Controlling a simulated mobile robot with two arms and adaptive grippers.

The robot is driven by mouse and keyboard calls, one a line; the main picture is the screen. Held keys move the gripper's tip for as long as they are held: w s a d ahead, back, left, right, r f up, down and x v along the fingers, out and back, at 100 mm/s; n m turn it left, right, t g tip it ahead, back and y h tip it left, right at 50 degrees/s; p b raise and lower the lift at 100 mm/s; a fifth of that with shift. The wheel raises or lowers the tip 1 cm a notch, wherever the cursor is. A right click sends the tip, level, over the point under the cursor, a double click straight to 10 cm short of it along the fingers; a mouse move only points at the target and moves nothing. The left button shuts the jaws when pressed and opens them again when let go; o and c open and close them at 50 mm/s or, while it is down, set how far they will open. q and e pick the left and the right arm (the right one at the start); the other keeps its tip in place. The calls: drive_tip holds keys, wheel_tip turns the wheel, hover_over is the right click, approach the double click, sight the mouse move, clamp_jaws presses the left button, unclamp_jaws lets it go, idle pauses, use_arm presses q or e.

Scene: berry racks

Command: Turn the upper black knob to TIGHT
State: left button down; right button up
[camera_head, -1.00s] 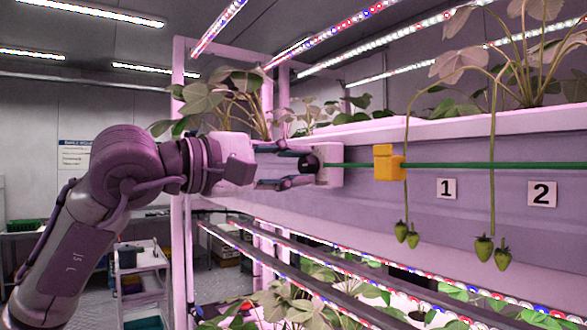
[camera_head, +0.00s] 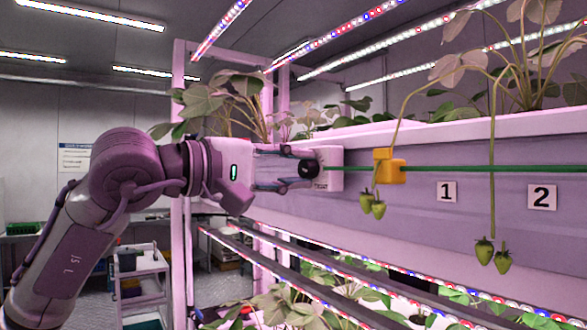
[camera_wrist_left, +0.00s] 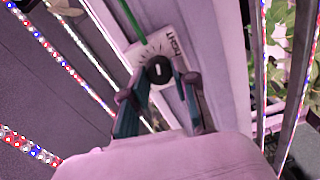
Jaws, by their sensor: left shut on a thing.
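The black knob (camera_head: 308,168) sits on a white plate (camera_head: 330,168) at the left end of the upper purple gutter. The plate has a dark word on it, which reads TIGHT in the wrist view, where the knob (camera_wrist_left: 159,69) shows a small white mark. My left gripper (camera_head: 297,169) reaches it from the left and is shut on the knob, one finger on each side; the fingers also show in the wrist view (camera_wrist_left: 160,88). A green line (camera_head: 450,168) runs right from the plate. My right gripper is not in view.
A yellow block (camera_head: 388,167) sits on the green line, with green berries (camera_head: 373,204) hanging beside it. Light strips and plants lie below the gutter. A white cart (camera_head: 142,280) stands behind my arm.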

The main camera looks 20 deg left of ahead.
use_arm(q)
drive_tip(key=c, duration=0.9)
unclamp_jaws()
drive_tip(key=shift+s, duration=0.1)
drive_tip(key=v, duration=1.2)
drive_tip(key=shift+d+f, duration=0.1)
